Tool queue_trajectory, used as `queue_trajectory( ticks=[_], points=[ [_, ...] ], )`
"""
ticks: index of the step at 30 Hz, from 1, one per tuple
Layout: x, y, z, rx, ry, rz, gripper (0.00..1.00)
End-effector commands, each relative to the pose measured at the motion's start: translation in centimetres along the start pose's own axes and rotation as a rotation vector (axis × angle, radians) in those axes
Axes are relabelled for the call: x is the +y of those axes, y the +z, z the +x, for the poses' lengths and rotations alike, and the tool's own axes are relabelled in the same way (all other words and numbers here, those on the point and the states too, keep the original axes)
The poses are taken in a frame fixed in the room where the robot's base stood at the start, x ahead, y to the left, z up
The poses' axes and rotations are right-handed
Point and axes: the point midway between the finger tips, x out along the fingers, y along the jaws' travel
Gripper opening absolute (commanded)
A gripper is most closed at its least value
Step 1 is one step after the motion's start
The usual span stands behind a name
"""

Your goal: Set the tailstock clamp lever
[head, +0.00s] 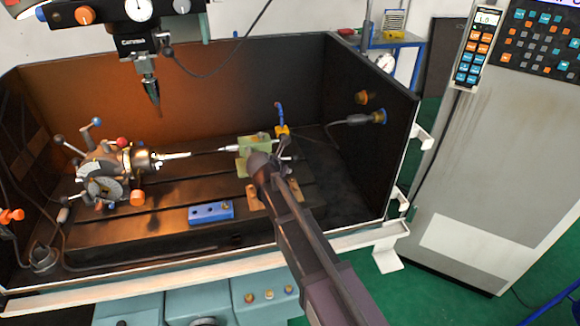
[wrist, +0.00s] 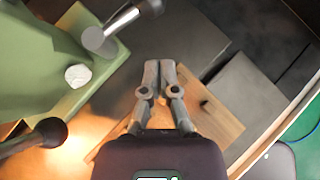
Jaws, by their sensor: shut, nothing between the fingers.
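The green tailstock (head: 252,146) stands on the right part of the machine table. In the wrist view its green body (wrist: 50,60) fills the left side. A lever (wrist: 122,25) with a metal rod and a dark end knob reaches out from the tailstock at the top. A second dark ball knob (wrist: 48,132) shows at lower left; I cannot tell which one is the clamp lever. My gripper (wrist: 160,66) is shut and empty, to the right of the tailstock and apart from both knobs. In the head view my gripper (head: 284,142) is partly hidden by my arm.
Wooden blocks (wrist: 205,108) lie below my gripper. The indexing chuck (head: 108,172) stands at left, with a bright workpiece towards the tailstock. A blue block (head: 211,212) lies on the front of the table. A blue-handled yellow fitting (head: 282,130) stands behind the tailstock. Dark enclosure walls surround the table.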

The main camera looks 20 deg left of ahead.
Motion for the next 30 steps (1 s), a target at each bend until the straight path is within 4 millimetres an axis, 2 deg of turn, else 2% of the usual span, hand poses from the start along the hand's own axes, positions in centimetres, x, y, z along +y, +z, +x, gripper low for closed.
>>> queue_trajectory(
  ticks=[1, 3, 18, 24, 30],
  points=[
    [-0.1, 0.2, -1.2, 0.0, 0.002, -0.001, 0.0],
    [-0.1, 0.3, -2.1, 0.001, 0.002, -0.001, 0.0],
    [-0.6, 0.3, -8.1, 0.001, -0.002, 0.001, 0.0],
    [-0.6, 0.2, -9.5, 0.001, -0.002, 0.002, 0.0],
    [-0.6, 0.1, -9.8, 0.001, -0.002, 0.003, 0.0]
  ],
)
